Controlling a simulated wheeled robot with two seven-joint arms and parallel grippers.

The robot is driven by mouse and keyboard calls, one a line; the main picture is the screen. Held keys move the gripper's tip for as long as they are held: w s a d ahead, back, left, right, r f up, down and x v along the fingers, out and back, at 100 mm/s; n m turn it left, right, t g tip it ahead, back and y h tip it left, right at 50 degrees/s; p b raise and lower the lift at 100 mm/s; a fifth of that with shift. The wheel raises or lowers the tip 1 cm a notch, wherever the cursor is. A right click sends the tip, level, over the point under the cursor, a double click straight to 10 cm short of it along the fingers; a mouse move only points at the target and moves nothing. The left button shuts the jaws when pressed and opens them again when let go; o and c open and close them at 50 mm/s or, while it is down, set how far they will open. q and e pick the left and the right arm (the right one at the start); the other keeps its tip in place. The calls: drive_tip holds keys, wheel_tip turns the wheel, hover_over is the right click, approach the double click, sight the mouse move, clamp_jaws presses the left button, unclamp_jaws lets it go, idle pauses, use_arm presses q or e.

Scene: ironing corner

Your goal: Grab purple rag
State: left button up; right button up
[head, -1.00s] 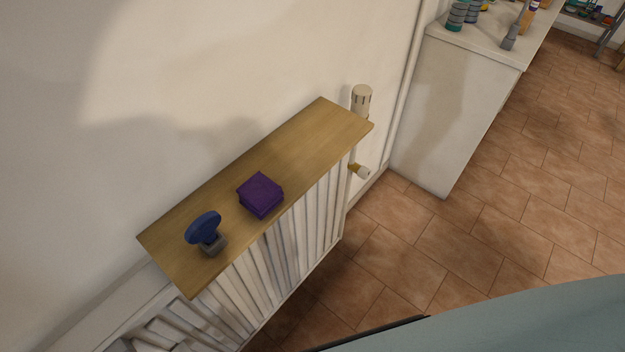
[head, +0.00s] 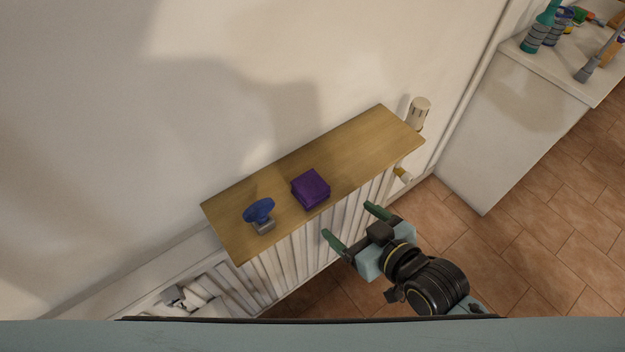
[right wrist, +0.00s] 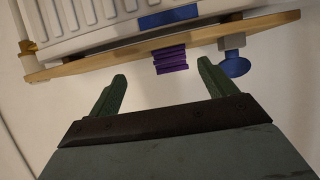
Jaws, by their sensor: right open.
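The purple rag (head: 311,189) is a folded block lying on the wooden shelf (head: 362,152) above the radiator. In the right wrist view the purple rag (right wrist: 171,60) shows as stacked folds at the shelf edge, ahead of and between the fingertips. My right gripper (head: 352,224) is open and empty, its green fingers pointing toward the shelf, apart from the rag and to its lower right. In the right wrist view my right gripper (right wrist: 162,80) shows both fingers spread wide. My left gripper is not in view.
A blue round-headed object on a grey base (head: 260,214) stands on the shelf just left of the rag. The white radiator (head: 290,262) is below the shelf, with a valve (head: 419,112) at its right end. A white cabinet (head: 510,140) with bottles stands to the right. The shelf's right part is bare.

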sight(311, 187)
drive_tip(key=shift+y, duration=0.4)
drive_tip(key=w+a, duration=0.5)
drive_tip(key=shift+w+a+r+b, duration=0.15)
drive_tip(key=shift+w+b, duration=0.15)
drive_tip(key=shift+b, duration=0.05)
drive_tip(key=shift+b+x, duration=0.35)
drive_tip(key=shift+x, duration=2.35)
drive_tip(key=shift+c, duration=0.4)
drive_tip(key=c, duration=1)
